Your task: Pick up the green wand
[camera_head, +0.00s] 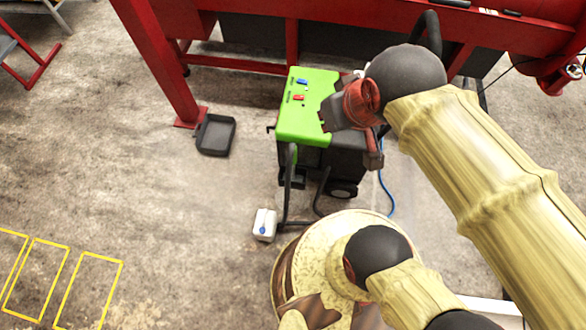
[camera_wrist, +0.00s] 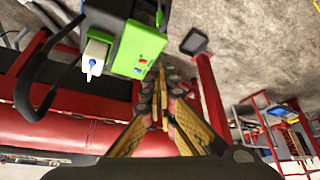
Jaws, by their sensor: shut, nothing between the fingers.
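I cannot make out a green wand in either view. The only clear green thing is the top of a green and black machine (camera_head: 305,92), which stands on the floor in the middle of the head view. It also shows at the upper left of the wrist view (camera_wrist: 139,48). My gripper (camera_wrist: 160,72) is shut and empty, with its fingertips together in the wrist view. In the head view my wrist hangs over the right side of the machine and hides part of its top.
A black tray (camera_head: 215,135) lies on the floor by a red frame leg (camera_head: 165,75). A white container (camera_head: 264,224) stands in front of the machine. A blue hose (camera_head: 388,192) runs along its right side. A red bench spans the back.

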